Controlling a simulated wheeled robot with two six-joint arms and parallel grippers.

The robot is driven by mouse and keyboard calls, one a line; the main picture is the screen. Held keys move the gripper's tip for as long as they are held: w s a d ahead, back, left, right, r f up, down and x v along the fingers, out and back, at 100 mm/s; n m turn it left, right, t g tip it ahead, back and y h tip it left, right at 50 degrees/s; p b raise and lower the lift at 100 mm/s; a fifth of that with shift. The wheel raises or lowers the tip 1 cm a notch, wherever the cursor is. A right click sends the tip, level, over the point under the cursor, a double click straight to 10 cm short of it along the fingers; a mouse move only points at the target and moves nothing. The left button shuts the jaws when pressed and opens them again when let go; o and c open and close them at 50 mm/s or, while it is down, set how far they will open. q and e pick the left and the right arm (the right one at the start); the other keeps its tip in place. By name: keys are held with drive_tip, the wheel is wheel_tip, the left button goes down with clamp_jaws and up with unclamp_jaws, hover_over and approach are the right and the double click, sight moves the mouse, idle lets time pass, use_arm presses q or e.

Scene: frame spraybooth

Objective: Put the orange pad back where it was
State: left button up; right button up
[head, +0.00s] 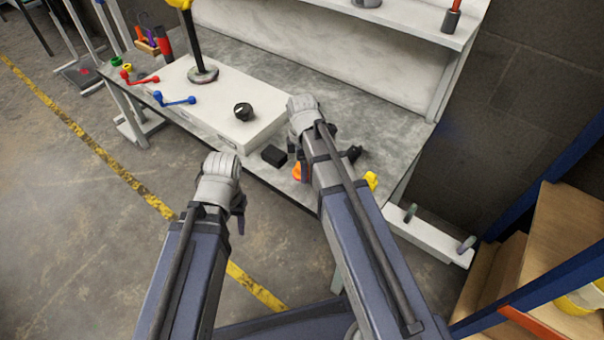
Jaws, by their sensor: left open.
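An orange piece (297,171), which may be the orange pad, shows at the front edge of the grey workbench (345,110). My right forearm hides part of it, so its full shape cannot be told. My left gripper (239,208) is open and hangs in front of the bench edge, to the left of the orange piece and apart from it. My right arm reaches over the bench. Its grey wrist is above the bench top and its fingers are hidden, so I cannot tell what they hold.
A black block (274,156) lies left of the orange piece; a yellow piece (371,180) lies to its right. A white box (215,100) bears a dark cup (243,111) and a black post (195,45). A wooden shelf unit (560,235) stands at right.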

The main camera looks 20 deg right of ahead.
drive_tip(key=shift+f, duration=0.6)
use_arm(q)
drive_tip(key=shift+f, duration=0.45)
use_arm(e)
drive_tip(key=shift+r, duration=0.15)
use_arm(q)
drive_tip(key=shift+f, duration=0.15)
use_arm(e)
drive_tip(key=o, duration=1.2)
drive_tip(key=shift+c, duration=0.2)
wheel_tip(320, 180, up, 12)
drive_tip(key=p, duration=1.2)
use_arm(q)
wheel_tip(320, 180, up, 12)
use_arm(e)
drive_tip(key=s+a+m+h, duration=0.1)
drive_tip(key=s+a+m, duration=0.9)
drive_tip(key=s+m, duration=0.2)
drive_tip(key=shift+s+a+m, duration=0.2)
drive_tip(key=shift+s+m, duration=0.2)
drive_tip(key=shift+s, duration=0.75)
